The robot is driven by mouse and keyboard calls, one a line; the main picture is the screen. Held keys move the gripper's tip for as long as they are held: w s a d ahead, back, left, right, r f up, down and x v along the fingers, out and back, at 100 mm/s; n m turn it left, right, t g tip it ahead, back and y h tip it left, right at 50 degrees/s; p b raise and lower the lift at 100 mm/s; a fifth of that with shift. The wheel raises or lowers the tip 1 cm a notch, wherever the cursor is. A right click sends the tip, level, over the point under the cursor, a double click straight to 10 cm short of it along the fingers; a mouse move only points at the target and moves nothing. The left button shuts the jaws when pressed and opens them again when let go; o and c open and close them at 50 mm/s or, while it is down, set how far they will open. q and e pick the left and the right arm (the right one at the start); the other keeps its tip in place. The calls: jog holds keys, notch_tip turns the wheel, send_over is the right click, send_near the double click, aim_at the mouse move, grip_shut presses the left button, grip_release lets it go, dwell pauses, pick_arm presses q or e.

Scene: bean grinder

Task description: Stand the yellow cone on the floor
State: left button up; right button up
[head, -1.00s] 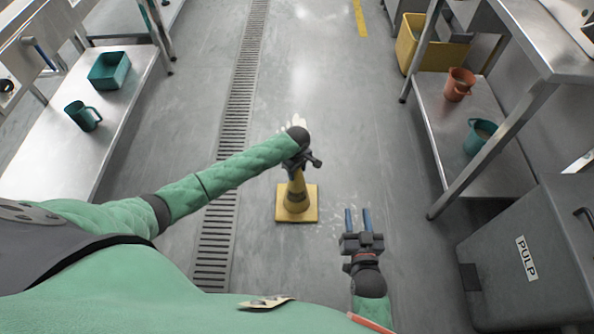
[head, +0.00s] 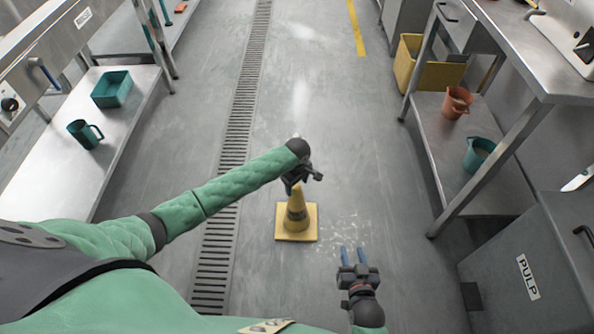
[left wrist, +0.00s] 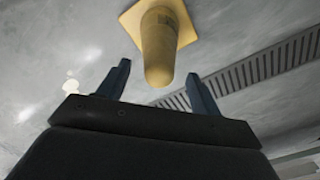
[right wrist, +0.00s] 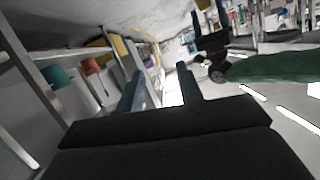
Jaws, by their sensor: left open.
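No grip on the cone shows. My right gripper (head: 353,257) is open and empty, in front and to the right of the cone; its parted fingers also show in the right wrist view (right wrist: 160,82).
A floor drain grate (head: 228,160) runs left of the cone. A steel shelf (head: 75,155) with a teal tray and mug is at left. At right are a steel table (head: 520,50), a yellow bin (head: 430,72) and a PULP container (head: 535,265). The aisle between is clear.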

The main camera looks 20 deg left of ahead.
pick_arm(q)
notch_tip(320, 180, up, 8)
jog(key=shift+f+p, duration=0.1)
jog(key=shift+p, duration=0.55)
jog(key=shift+s+d, duration=0.1)
jog(key=s+d+f+m+t+h, duration=0.35)
jog(key=s+d+f+m, duration=0.35)
jog(key=s+d+f, duration=0.65)
jog(key=s+f+m+t, duration=0.1)
jog(key=s+m+t, duration=0.3)
jog(key=s, duration=1.6)
jog(key=m, duration=0.3)
jog(key=shift+d+f, duration=0.15)
jog(key=shift+f, duration=0.1)
pick_arm(e)
jog(key=s+d+f+g+h, duration=0.1)
jog(key=s+f+g, duration=0.5)
jog(key=s+f, duration=0.4)
notch_tip(320, 180, down, 4)
jog(key=shift+f, duration=0.15)
pick_arm(q)
jog(key=shift+h, duration=0.25)
pick_arm(e)
jog(key=shift+s+d, duration=0.15)
